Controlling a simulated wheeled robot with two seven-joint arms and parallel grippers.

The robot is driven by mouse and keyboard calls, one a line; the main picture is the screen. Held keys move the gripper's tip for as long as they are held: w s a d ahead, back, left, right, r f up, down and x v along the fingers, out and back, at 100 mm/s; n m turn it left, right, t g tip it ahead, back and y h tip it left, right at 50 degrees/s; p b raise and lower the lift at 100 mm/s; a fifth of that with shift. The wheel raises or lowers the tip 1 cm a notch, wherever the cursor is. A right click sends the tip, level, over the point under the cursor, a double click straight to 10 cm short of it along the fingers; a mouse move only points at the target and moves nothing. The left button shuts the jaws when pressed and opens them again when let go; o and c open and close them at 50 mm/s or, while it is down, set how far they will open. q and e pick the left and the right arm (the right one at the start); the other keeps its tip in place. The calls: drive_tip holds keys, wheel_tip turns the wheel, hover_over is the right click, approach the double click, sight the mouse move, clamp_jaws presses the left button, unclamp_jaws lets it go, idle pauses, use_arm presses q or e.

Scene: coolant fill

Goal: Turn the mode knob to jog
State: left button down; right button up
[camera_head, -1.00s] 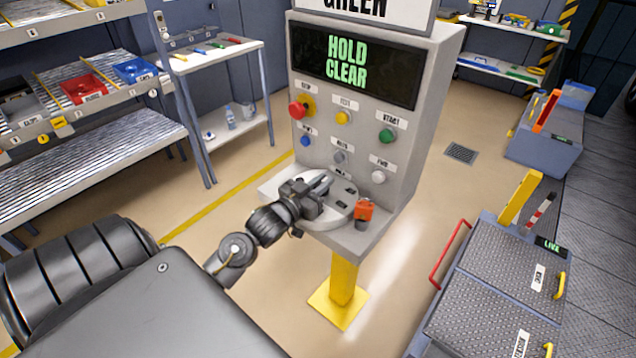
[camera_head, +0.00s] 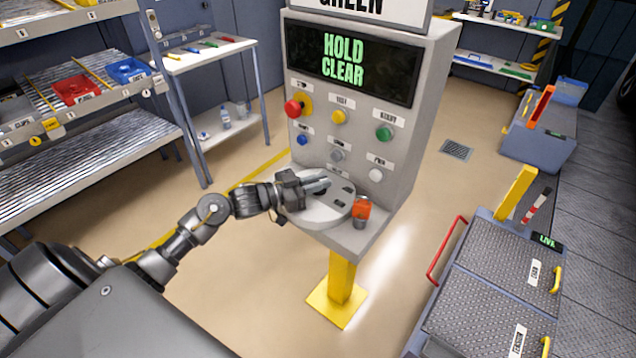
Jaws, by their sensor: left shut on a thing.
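The control console (camera_head: 410,130) stands in the middle, its dark screen (camera_head: 345,60) reading "HOLD CLEAR". On its front ledge is a round pale dial plate (camera_head: 322,212) with dark labels (camera_head: 347,204) at its right side, too small to read. My left gripper (camera_head: 318,186) reaches in from the left, low over the plate. Its fingers are shut on the mode knob at the plate's middle. The knob is mostly hidden by the fingers, so its pointing direction cannot be told. My right gripper is not in view.
An orange-topped fitting (camera_head: 362,208) stands on the ledge just right of the plate. Red (camera_head: 293,108), yellow (camera_head: 338,117) and green (camera_head: 384,133) buttons are on the panel above. Shelves (camera_head: 80,150) stand at left, a cart (camera_head: 500,270) at lower right. Floor left of the pedestal is clear.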

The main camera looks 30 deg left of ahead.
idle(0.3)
use_arm(q)
drive_tip(key=c, duration=1.4)
unclamp_jaws()
drive_tip(key=shift+c, duration=0.2)
drive_tip(key=shift+s+a+f, duration=0.1)
drive_tip(key=shift+s+a, duration=0.05)
drive_tip(key=b+v, duration=0.2)
drive_tip(key=v, duration=0.8)
drive_tip(key=shift+b, duration=0.35)
drive_tip(key=shift+s+a, duration=0.1)
drive_tip(key=shift+c, duration=0.3)
